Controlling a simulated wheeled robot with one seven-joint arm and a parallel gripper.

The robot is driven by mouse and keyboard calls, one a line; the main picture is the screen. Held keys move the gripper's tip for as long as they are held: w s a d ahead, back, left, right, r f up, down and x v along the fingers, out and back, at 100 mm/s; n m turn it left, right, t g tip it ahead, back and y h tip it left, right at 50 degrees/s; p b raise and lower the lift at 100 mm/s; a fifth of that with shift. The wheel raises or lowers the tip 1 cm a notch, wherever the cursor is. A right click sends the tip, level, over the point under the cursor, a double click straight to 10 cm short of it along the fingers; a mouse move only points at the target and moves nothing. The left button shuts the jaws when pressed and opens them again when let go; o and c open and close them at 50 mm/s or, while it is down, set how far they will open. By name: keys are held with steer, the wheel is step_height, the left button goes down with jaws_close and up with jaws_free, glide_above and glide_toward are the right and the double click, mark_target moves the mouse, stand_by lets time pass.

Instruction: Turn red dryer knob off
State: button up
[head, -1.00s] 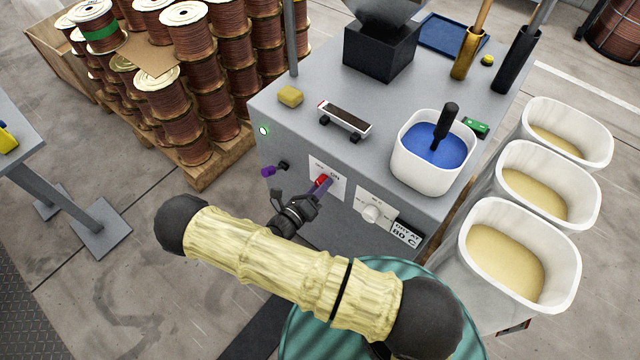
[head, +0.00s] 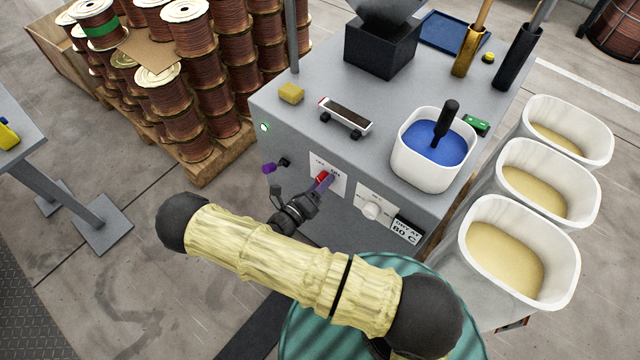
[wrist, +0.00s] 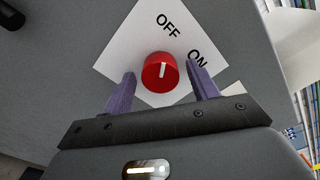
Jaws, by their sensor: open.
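The red dryer knob (wrist: 160,72) is round with a white line on its face. It sits on a white label (wrist: 128,50) marked OFF and ON. In the wrist view the line stands nearly upright, its upper end toward OFF. My gripper (wrist: 160,69) is open, with one purple finger on each side of the knob and a visible gap on both sides. In the head view the knob (head: 321,177) is partly hidden by my gripper (head: 325,184) at the front of the grey dryer cabinet (head: 400,205).
A white knob (head: 373,210) on another label and a sign reading DRY AT 60 C (head: 406,229) are right of the red knob. A small purple part (head: 268,168) sticks out at the left. A white tub (head: 430,170) of blue material stands on top.

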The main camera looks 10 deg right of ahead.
steer(key=shift+a, duration=0.1)
steer(key=b+v, duration=0.1)
steer(key=v, duration=1.6)
steer(key=shift+s+b, duration=0.2)
steer(key=shift+b, duration=0.1)
steer(key=shift+r, duration=0.15)
